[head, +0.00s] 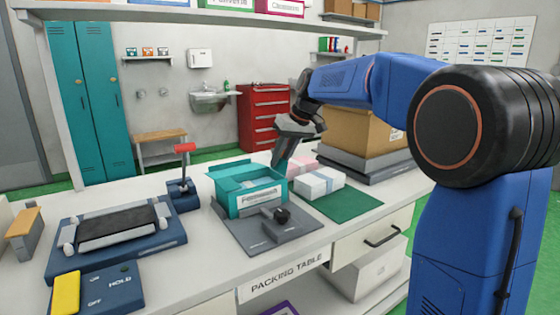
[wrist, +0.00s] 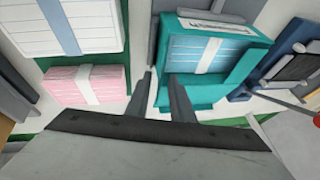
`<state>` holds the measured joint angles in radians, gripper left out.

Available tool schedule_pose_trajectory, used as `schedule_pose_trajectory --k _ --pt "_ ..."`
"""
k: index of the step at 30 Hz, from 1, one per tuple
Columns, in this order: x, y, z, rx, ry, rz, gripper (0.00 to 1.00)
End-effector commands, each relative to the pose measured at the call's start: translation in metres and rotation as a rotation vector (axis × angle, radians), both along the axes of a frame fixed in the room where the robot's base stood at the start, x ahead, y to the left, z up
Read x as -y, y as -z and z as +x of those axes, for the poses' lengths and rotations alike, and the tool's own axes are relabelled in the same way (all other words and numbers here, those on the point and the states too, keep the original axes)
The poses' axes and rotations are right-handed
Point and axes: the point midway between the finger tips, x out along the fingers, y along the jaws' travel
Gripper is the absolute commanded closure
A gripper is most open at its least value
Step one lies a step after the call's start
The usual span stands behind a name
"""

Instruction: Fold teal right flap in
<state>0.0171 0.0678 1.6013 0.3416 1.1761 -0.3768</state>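The teal box (head: 258,203) stands on a grey fixture (head: 228,226) on the packing table, its lettered front panel facing my head camera. Its top is open, and light blue packs (wrist: 190,55) show inside it in the wrist view. A teal panel stands up at its back left. My gripper (head: 277,163) points down at the box's back right corner. In the wrist view its two fingers (wrist: 160,76) are a little apart, beside the box's edge. The right flap is hard to make out, and I cannot tell whether a finger touches it.
White packs (head: 319,184) and pink packs (head: 302,164) lie on a green mat (head: 345,204) right of the box. A brown carton (head: 355,128) stands behind them. A black knob (head: 282,214) rises from the fixture's front. A red-handled lever (head: 184,149) and a blue sealer (head: 120,236) stand left.

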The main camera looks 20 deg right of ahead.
Motion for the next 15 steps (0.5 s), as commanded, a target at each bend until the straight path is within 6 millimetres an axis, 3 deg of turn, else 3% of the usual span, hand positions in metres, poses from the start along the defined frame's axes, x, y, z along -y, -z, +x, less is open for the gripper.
schedule_pose_trajectory --k 12,15 --pt "-0.0022 0.0070 0.0024 0.001 0.000 0.000 0.79" --pt "-0.0022 0.0069 0.0023 0.001 0.000 0.000 1.00"
